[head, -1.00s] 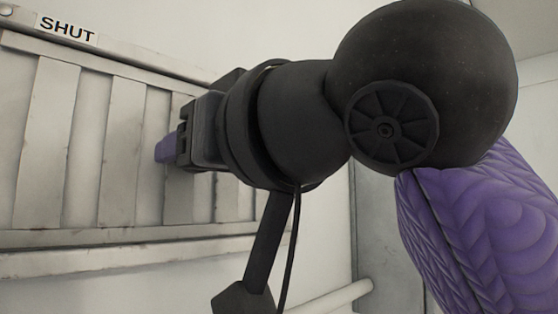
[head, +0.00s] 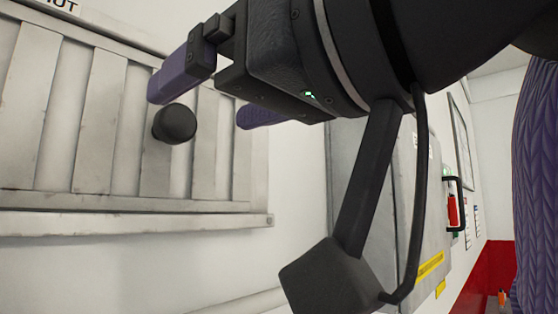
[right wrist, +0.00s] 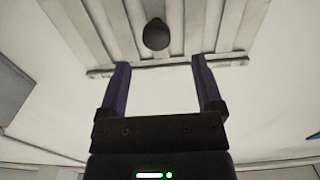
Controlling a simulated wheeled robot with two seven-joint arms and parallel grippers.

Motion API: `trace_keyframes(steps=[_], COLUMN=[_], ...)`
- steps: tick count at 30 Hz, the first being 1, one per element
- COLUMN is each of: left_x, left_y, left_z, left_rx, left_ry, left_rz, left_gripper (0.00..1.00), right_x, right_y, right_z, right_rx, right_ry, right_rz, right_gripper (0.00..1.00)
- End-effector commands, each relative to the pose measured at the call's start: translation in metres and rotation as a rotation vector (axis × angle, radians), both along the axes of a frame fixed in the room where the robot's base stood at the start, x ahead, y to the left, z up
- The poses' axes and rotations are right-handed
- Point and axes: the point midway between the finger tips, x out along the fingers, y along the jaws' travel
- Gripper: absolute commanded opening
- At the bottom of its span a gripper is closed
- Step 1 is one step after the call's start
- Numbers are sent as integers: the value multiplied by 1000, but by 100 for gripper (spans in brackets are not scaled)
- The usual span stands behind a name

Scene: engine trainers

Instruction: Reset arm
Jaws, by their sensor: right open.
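My right gripper (head: 205,98) is open and empty, with its two purple fingers spread apart. A round black knob (head: 174,124) sits on the slatted metal panel (head: 65,115) on the wall. In the head view the knob shows between and just beyond the fingers. In the right wrist view the gripper (right wrist: 161,75) points at the panel (right wrist: 100,30), and the knob (right wrist: 156,34) stands ahead of the fingertips, apart from them. My left gripper is not in view.
A label (head: 62,5) ending in "UT" is at the panel's top left. Right of the panel, a grey cabinet (head: 345,160) with a black handle (head: 459,195) and yellow stickers stands on the wall. A red surface (head: 475,280) lies at lower right.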

Motion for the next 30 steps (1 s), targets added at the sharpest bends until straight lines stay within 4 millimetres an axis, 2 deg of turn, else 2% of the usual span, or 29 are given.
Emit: trace_keyframes(steps=[1, 3, 8, 18, 20, 21, 23, 26, 27, 29, 30], left_x=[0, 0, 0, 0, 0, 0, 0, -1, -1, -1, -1], left_y=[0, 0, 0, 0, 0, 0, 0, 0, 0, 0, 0], left_z=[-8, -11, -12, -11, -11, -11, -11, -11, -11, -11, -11], left_rx=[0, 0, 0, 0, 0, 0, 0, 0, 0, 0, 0], left_ry=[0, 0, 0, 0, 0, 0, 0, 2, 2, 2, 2], left_rz=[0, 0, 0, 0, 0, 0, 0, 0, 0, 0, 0], left_gripper=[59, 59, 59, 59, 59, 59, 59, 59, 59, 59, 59], right_x=[-6, -12, -18, -18, -13, -3, 23, 86, 109, 137, 152], right_y=[-7, -16, -23, -23, -24, -25, -29, -41, -47, -58, -65], right_z=[-4, -2, 0, 0, -3, -9, -27, -88, -119, -172, -210], right_rx=[2, 2, -1, 0, 1, 4, 10, 23, 23, 17, 7], right_ry=[-4, -3, -1, 0, 8, 25, 65, 172, 220, 295, 347], right_rz=[-1, -1, 1, 1, -2, -9, -30, -96, -130, -186, -226], right_gripper=[84, 84, 84, 84, 84, 84, 84, 84, 84, 84, 84])
